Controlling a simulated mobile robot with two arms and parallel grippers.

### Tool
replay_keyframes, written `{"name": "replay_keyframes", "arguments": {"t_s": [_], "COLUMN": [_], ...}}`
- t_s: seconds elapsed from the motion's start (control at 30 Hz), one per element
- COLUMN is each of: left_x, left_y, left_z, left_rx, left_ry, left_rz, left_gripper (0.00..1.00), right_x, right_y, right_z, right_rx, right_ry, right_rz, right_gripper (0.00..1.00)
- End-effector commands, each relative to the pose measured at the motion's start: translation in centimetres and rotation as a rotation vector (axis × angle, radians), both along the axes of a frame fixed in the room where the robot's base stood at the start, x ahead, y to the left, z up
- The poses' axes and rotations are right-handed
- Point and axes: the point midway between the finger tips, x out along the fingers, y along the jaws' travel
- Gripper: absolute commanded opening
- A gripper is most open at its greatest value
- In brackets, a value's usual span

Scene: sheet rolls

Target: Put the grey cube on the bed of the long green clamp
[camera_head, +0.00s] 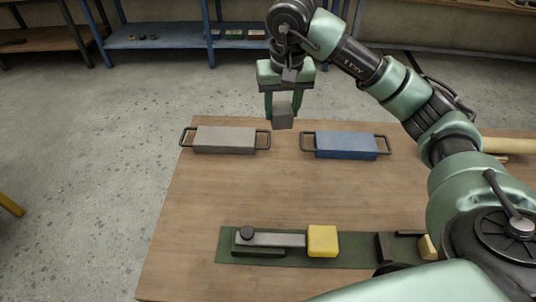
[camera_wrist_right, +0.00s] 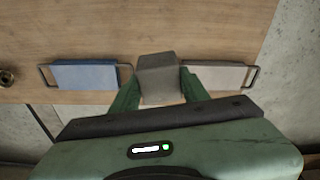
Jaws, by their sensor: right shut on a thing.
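My right gripper (camera_head: 283,100) is shut on the grey cube (camera_head: 283,117) and holds it in the air near the table's far edge. In the right wrist view the cube (camera_wrist_right: 158,72) sits between the two green fingers (camera_wrist_right: 159,90). The long green clamp (camera_head: 288,259) lies near the front of the table. It has a dark green base, a grey bar with a black knob at its left, and a yellow block (camera_head: 322,240) at the bar's right end. Its right part is partly hidden by my arm. My left gripper is out of view.
A grey block with wire handles (camera_head: 225,140) and a blue one (camera_head: 345,145) lie near the table's far edge; both show in the right wrist view. A pale roll (camera_head: 507,146) lies at right. The middle of the wooden table (camera_head: 250,190) is clear.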

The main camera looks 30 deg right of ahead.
Motion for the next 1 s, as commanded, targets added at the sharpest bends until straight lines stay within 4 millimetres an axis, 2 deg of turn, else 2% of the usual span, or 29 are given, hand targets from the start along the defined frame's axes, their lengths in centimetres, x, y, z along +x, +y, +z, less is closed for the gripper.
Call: {"name": "replay_keyframes", "arguments": {"t_s": [0.03, 0.1, 0.2, 0.3, 0.47, 0.8, 0.9, 1.0], "left_x": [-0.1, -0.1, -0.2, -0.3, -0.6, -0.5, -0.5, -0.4], "left_y": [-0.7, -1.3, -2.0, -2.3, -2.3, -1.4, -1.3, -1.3], "left_z": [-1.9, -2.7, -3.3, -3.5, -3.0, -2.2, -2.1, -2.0], "left_rx": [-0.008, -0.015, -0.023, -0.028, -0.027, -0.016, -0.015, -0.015], "left_ry": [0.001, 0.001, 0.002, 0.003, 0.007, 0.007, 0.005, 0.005], "left_rz": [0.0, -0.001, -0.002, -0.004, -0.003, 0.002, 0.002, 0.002], "left_gripper": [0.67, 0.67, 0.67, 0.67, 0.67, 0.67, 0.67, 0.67], "right_x": [1.0, 2.0, 2.8, 3.0, 2.9, 2.9, 2.9, 3.0], "right_y": [-2.0, -4.3, -6.4, -7.5, -7.6, -7.5, -7.5, -7.6], "right_z": [-1.6, -2.2, -2.7, -3.4, -6.6, -15.5, -17.1, -18.0], "right_rx": [0.003, 0.005, 0.008, 0.009, 0.009, 0.01, 0.01, 0.009], "right_ry": [0.005, 0.011, 0.019, 0.026, 0.031, 0.029, 0.026, 0.024], "right_rz": [-0.059, -0.119, -0.174, -0.199, -0.201, -0.201, -0.201, -0.201], "right_gripper": [0.01, 0.01, 0.01, 0.01, 0.01, 0.01, 0.01, 0.01]}}
